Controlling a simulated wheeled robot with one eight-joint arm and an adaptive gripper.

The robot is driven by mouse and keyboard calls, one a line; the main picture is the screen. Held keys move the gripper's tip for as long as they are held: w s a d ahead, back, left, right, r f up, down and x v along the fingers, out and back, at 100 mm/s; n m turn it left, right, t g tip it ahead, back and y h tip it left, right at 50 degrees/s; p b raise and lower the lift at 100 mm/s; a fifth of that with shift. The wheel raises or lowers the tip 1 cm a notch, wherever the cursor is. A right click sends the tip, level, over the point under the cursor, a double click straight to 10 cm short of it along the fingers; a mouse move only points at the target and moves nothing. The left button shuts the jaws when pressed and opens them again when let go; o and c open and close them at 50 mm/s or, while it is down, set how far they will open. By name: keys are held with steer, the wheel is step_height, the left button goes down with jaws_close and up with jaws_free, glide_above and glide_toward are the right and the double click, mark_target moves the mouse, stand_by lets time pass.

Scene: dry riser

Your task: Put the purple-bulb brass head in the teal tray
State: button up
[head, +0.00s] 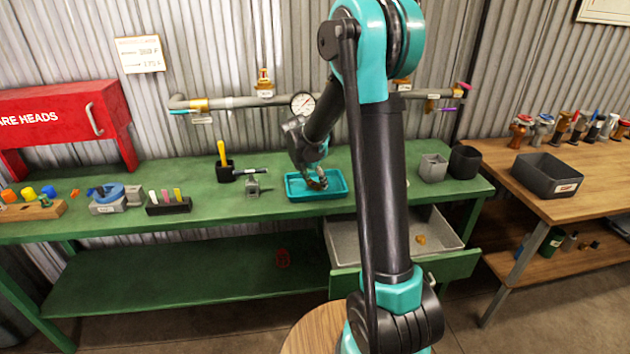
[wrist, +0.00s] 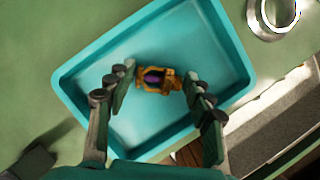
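The brass head with a purple bulb (wrist: 154,78) lies inside the teal tray (wrist: 88,75), in the wrist view. My gripper (wrist: 158,80) reaches down into the tray with one finger on each side of the brass head. The fingers are spread, and a narrow gap shows at the left fingertip; contact on the right side is hard to tell. In the head view the teal tray (head: 338,196) stands on the green bench, and my gripper (head: 317,183) is low over it, hiding most of the brass head.
An open drawer (head: 455,262) below the bench holds a small brass piece (head: 421,239). Grey cups (head: 433,167) stand right of the tray. A small vise (head: 253,187) and a black holder (head: 225,172) stand left. A pipe with a gauge (head: 302,104) runs behind.

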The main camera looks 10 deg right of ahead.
steer(key=shift+o, duration=1.2)
steer(key=shift+r, duration=0.1)
steer(key=v, duration=1.2)
steer(key=s+d+f+m+y, duration=0.1)
steer(key=s+f+m, duration=0.3)
steer(key=s+m, duration=0.5)
steer(key=s+d+f+m+y, duration=0.1)
steer(key=s+d+f+m, duration=0.3)
steer(key=s+m, duration=0.5)
steer(key=s+d+f+m+t+y, duration=0.1)
steer(key=s+f+m, duration=0.3)
steer(key=s+m, duration=0.5)
steer(key=shift+s+d+f, duration=0.15)
steer(key=shift+d+f, duration=0.1)
steer(key=shift+d, duration=0.5)
